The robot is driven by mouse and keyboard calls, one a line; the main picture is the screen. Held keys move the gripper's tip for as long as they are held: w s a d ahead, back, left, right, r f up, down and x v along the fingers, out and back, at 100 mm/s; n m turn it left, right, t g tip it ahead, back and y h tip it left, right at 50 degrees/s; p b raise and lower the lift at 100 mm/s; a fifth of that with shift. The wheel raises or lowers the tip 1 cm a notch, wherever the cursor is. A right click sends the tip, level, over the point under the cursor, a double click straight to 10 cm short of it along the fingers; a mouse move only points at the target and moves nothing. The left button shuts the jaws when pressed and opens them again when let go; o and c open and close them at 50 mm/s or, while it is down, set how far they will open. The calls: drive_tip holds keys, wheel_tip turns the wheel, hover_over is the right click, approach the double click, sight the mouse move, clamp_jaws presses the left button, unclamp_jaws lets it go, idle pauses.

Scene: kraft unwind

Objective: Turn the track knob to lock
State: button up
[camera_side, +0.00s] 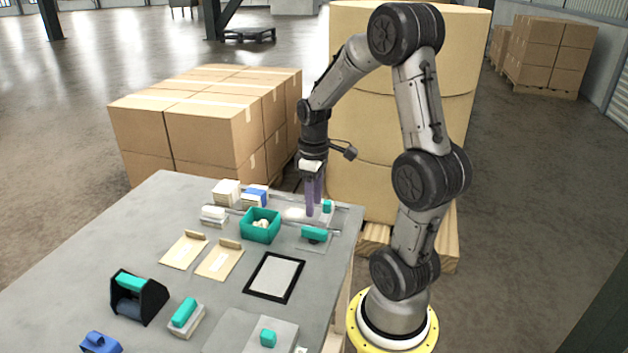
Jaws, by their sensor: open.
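My gripper (314,211) points straight down at the back right of the grey table (120,232), its two purple fingers apart. It is over a pale carriage-like piece (296,214) between two thin rails. A small teal knob (327,206) stands just right of the fingers, near the right end of the rails. A wider teal handle (314,234) sits on a clear plate in front of the rails. No marking shows which teal part is the track knob. Whether the fingers touch anything, and any lock mark, is too small to tell.
A teal bin (260,226) stands left of my gripper, with white and blue boxes (227,192) behind it. Large kraft rolls (362,130) and stacked cartons (205,125) stand behind the table.

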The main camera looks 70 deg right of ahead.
wheel_tip(320, 180, up, 6)
drive_tip(key=shift+r, duration=0.1)
idle(0.5)
drive_tip(key=w+a+r+n+t+h, duration=0.1)
drive_tip(key=a+r+n, duration=0.15)
drive_tip(key=a, duration=0.25)
drive_tip(key=w+a+r+n+t, duration=0.1)
drive_tip(key=a+r, duration=0.2)
drive_tip(key=a, duration=0.3)
drive_tip(key=s+a+m+t+y, duration=0.1)
drive_tip(key=s+a+m+t, duration=0.2)
drive_tip(key=s+a, duration=0.4)
drive_tip(key=shift+s+a+t, duration=0.3)
drive_tip(key=shift+a, duration=0.85)
